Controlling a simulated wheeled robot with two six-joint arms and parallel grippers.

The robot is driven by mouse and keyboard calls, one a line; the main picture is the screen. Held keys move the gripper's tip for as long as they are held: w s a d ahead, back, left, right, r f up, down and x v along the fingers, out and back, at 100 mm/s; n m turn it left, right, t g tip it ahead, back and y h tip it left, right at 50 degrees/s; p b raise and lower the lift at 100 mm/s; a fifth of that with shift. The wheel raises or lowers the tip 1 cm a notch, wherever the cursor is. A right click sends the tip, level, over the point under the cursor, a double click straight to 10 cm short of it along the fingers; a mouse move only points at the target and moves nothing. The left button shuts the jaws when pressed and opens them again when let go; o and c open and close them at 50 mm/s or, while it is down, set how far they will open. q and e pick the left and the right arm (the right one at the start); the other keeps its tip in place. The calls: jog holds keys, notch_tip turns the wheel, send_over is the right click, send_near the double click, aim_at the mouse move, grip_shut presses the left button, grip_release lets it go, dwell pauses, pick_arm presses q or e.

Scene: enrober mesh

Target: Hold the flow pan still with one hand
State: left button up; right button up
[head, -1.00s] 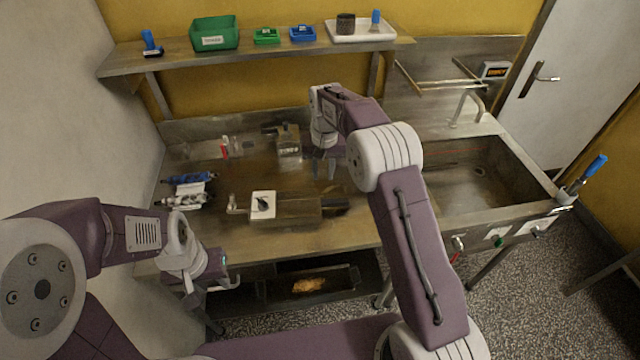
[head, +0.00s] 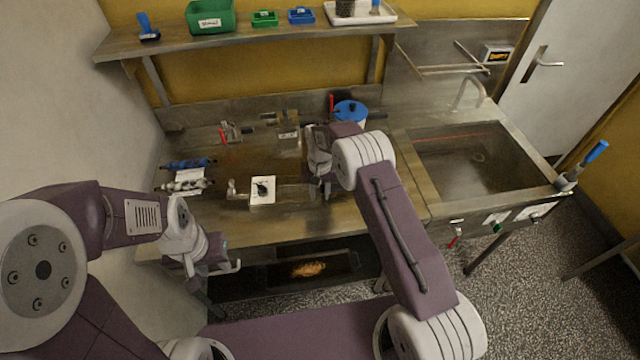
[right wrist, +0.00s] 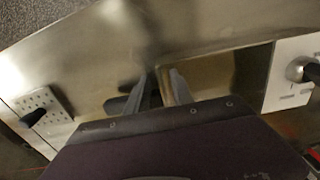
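The flow pan looks to be the low metal trough (head: 290,193) on the steel table, right of a white panel with a black knob (head: 262,190). In the right wrist view it appears as a dark rectangular opening (right wrist: 232,75). My right gripper (head: 320,188) is down at the trough's right end. In the right wrist view its fingers (right wrist: 161,85) stand apart near the pan's end wall; I cannot tell whether they touch it. My left gripper (head: 217,273) is open and empty, in front of the table's front edge, apart from the pan.
Rollers with blue and grey parts (head: 187,175) lie at the table's left. A blue-lidded pot (head: 350,112) stands behind my right gripper. A sink (head: 465,155) is at right. A shelf (head: 270,45) with bins runs above. A lower tray holds a brown lump (head: 309,269).

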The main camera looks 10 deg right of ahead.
jog(key=shift+f, duration=0.25)
grip_shut()
dwell(1.8)
